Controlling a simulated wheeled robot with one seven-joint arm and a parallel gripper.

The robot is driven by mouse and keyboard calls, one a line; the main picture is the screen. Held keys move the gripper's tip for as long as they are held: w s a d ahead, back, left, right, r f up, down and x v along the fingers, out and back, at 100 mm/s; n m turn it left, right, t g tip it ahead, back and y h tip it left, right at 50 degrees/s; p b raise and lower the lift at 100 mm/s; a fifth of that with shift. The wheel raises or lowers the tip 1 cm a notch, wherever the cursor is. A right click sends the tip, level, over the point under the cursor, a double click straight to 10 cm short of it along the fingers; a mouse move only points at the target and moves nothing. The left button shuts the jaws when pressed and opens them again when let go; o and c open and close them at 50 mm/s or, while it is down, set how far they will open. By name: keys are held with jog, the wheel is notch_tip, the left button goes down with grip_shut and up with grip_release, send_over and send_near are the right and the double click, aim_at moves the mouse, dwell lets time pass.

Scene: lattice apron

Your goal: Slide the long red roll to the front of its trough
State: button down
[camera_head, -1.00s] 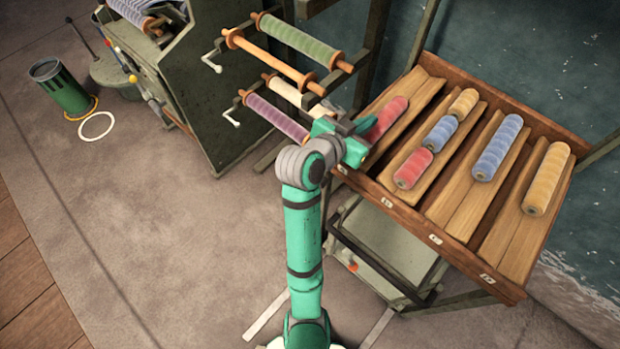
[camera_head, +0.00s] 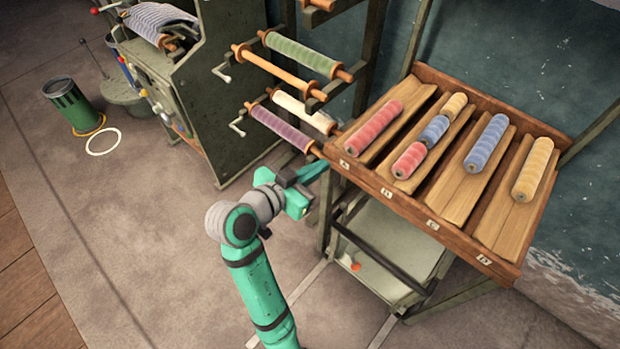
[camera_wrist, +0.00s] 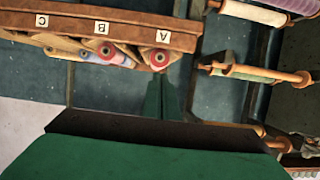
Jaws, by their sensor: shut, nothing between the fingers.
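The long red roll (camera_head: 374,128) lies in the leftmost trough (camera_head: 412,105) of the wooden rack, behind label A. Its near end is close to the front board, and bare wood shows behind its far end. In the wrist view the roll's round red end (camera_wrist: 159,58) shows by label A. My gripper (camera_head: 322,170) is in front of and below the rack's left front corner, apart from the roll. Its fingers (camera_wrist: 161,98) are together and empty, pointing toward the rack.
Trough B holds a short red roll (camera_head: 409,160), a blue one (camera_head: 434,130) and a yellow one (camera_head: 455,105). A long blue roll (camera_head: 487,143) and a yellow roll (camera_head: 533,169) lie further right. A roller stand (camera_head: 365,60) with a purple roll (camera_head: 281,127) is close on the left.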

jog(key=n+t+h, duration=0.3)
jog(key=n, duration=3.2)
send_near(348, 153)
jog(key=shift+n, duration=0.3)
jog(key=x, duration=0.6)
jog(key=shift+w+d+r, duration=0.15)
jog(key=shift+d+r, duration=0.05)
